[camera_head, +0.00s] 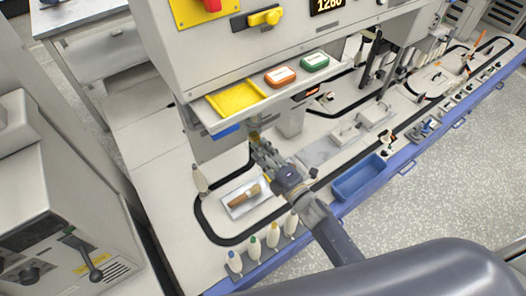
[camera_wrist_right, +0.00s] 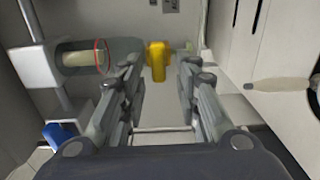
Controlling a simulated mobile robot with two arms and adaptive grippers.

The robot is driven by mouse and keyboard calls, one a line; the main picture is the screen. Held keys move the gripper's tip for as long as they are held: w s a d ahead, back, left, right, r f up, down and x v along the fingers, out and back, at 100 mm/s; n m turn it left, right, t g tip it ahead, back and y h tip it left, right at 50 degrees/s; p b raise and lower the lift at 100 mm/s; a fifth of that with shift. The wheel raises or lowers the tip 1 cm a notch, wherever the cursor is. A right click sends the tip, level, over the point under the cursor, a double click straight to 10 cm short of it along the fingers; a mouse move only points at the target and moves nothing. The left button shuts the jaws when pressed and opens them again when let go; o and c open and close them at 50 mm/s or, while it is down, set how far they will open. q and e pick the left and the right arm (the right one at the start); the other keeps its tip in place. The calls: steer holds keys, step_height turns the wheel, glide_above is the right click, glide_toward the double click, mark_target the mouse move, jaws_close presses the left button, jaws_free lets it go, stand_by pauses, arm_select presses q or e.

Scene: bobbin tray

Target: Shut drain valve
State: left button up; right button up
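A small yellow valve handle (camera_wrist_right: 157,60) stands in the wrist view, upright and between my right fingertips, a little beyond them. I take it to be the drain valve's handle. In the head view a small yellowish part (camera_head: 254,136) shows just past the fingertips, below the machine's shelf; it is mostly hidden. My right gripper (camera_head: 260,147) reaches under the shelf, and in the wrist view the right gripper (camera_wrist_right: 160,80) has its fingers apart with nothing held. Whether a finger touches the handle I cannot tell. My left gripper is out of view.
The machine's shelf (camera_head: 281,94) with a yellow tray (camera_head: 236,98) overhangs my gripper. A clear cylinder with a red ring (camera_wrist_right: 98,57) is close left of the fingers.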

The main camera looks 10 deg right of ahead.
steer(key=v, duration=1.2)
stand_by(0.5)
steer(key=s+d+f+m+g+h, duration=0.2)
steer(key=s+f+m, duration=0.15)
steer(key=f, duration=0.65)
steer(key=s+d+f+m+g+h, duration=0.1)
steer(key=s+d+f+m+g, duration=0.2)
steer(key=f, duration=0.7)
steer(key=s+f+m+g+h, duration=0.2)
steer(key=s+f+m, duration=0.25)
steer(key=f, duration=0.45)
steer(key=s+d+f+m+g, duration=0.1)
steer(key=s+f+m+g, duration=0.2)
steer(key=s+f, duration=0.2)
steer(key=s+d+f+m+g+h, duration=0.1)
steer(key=s+f, duration=0.4)
steer(key=s, duration=0.6)
steer(key=s+d+f+m+g, duration=0.1)
steer(key=s+f+m+g, duration=0.3)
steer(key=s, duration=0.4)
steer(key=shift+f+m+g+h, duration=0.3)
steer(key=shift+f+m+h, duration=0.1)
steer(key=shift+f+m, duration=0.2)
